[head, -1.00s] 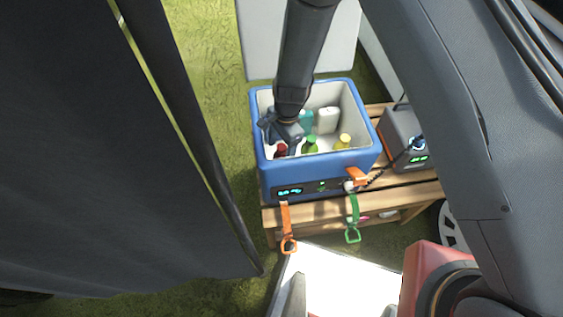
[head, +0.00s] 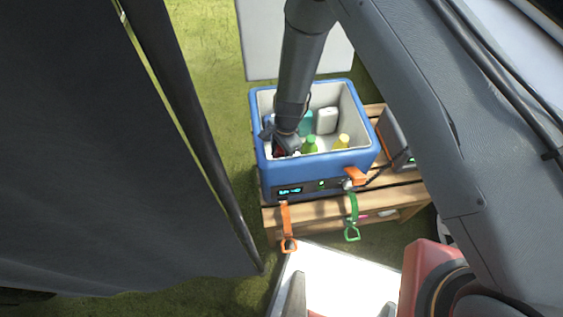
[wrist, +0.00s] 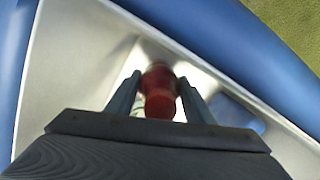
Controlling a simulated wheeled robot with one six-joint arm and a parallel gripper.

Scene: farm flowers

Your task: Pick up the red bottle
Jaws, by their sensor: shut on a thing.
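The red bottle (wrist: 159,92) stands between the two fingers of my gripper (wrist: 160,88) in the wrist view, with its red cap toward the camera. My gripper is shut on it. In the head view my gripper (head: 283,143) is inside the front left corner of the blue cooler (head: 318,169), and only a little red of the bottle shows beside it. The bottle's lower part is hidden, so I cannot tell whether it touches the cooler floor.
A green bottle (head: 310,146), a yellow bottle (head: 342,142), a white container (head: 327,120) and a teal one (head: 306,124) stand in the cooler. The cooler walls surround my gripper closely. The cooler rests on a wooden bench (head: 395,192); a grey box (head: 393,137) is at its right.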

